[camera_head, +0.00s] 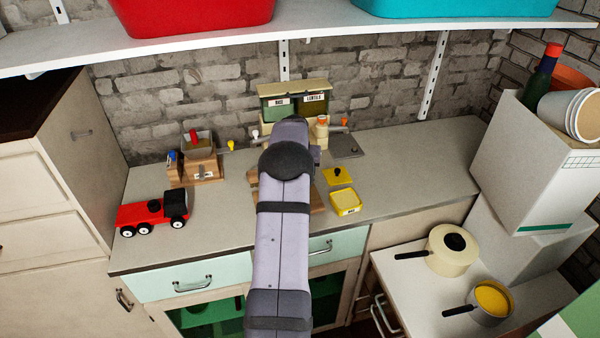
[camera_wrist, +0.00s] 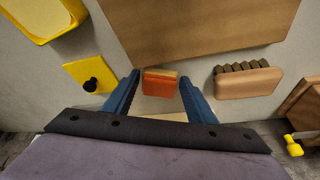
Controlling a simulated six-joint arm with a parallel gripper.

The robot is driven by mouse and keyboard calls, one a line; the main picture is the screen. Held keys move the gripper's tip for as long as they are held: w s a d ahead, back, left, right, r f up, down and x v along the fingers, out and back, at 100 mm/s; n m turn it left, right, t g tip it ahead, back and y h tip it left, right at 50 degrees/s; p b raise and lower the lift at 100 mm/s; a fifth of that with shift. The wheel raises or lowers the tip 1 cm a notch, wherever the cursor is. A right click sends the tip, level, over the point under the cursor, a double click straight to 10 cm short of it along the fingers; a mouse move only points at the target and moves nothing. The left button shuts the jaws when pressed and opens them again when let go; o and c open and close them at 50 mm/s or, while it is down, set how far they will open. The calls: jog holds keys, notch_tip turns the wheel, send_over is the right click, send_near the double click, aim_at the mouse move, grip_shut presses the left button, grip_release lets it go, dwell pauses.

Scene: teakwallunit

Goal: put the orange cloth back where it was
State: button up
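In the wrist view, a small orange piece (camera_wrist: 160,86), which I take to be the orange cloth, shows between my gripper's two blue fingers. It looks compact and folded, with a paler tan strip along its far edge. My gripper (camera_wrist: 159,77) is open, with a narrow gap visible on each side of the orange piece. I cannot tell whether the fingertips are level with it or above it. In the head view my own arm hides the gripper and the orange piece.
A wooden board (camera_wrist: 200,25) lies just beyond the fingers. A yellow lid (camera_wrist: 88,74) and yellow tub (camera_wrist: 42,18) are left, a wooden brush-like block (camera_wrist: 248,83) right. A red toy truck (camera_head: 153,211) stands at the counter's left; the counter's right (camera_head: 420,165) is clear.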

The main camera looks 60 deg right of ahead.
jog(key=b+v, duration=0.3)
jog(key=v, duration=0.9)
jog(key=shift+r+b, duration=0.2)
jog(key=shift+b, duration=0.1)
jog(key=shift+w, duration=0.1)
jog(key=w+a+f+n+y, duration=0.1)
jog(key=w+a+f+n, duration=0.3)
jog(key=a, duration=1.1)
jog(key=w+a+n+y, duration=0.25)
jog(key=w+a, duration=0.25)
jog(key=a, duration=1)
jog(key=s+a+f+n+g, duration=0.1)
jog(key=s+a+f+n, duration=0.2)
jog(key=s+a, duration=0.4)
jog(key=s+a+f+n, duration=0.4)
jog(key=s+a, duration=0.4)
jog(key=a, duration=0.7)
jog(key=shift+a+g+y, duration=0.35)
jog(key=shift+g, duration=0.05)
